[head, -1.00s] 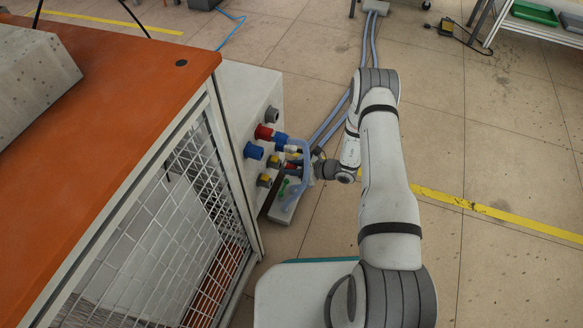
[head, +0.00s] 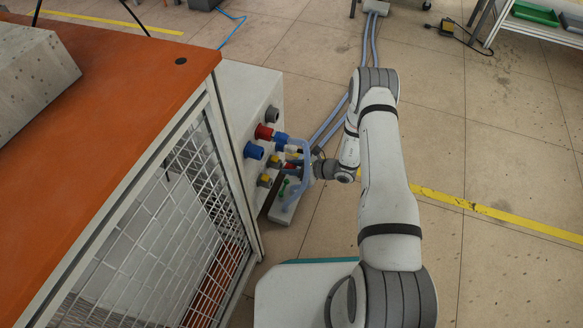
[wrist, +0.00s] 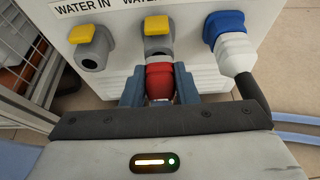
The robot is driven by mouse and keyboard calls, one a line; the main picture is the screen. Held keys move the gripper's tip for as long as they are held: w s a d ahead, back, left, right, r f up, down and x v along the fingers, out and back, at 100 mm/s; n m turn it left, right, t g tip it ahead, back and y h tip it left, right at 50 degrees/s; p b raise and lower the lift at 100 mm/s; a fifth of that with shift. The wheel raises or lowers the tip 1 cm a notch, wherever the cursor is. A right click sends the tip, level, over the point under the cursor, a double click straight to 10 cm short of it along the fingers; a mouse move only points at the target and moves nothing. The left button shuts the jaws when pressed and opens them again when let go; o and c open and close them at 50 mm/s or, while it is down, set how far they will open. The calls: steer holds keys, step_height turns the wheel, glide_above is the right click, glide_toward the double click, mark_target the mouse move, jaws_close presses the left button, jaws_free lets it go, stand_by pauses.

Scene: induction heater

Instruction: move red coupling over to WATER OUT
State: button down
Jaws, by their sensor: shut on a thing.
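My gripper (wrist: 160,88) is shut on the red coupling (wrist: 159,80), with a blue-grey finger on each side of it. In the wrist view the coupling is in line with the grey middle port (wrist: 158,45), which has a yellow valve handle and sits under a partly cut-off label starting with "WATE". The coupling's far end meets or overlaps the port's mouth; I cannot tell whether it is seated. The WATER IN port (wrist: 92,50), also with a yellow handle, is empty to the left. In the head view my gripper (head: 308,168) is close to the panel, partly hidden by a hose.
A blue connector with a white plug and black cable (wrist: 232,48) sits right of the middle port. Hoses (head: 330,122) run across the floor behind my arm.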

steer(key=shift+w+a, duration=0.2)
steer(key=shift+a, duration=0.2)
steer(key=c, duration=1.1)
jaws_free()
steer(key=shift+o, duration=0.2)
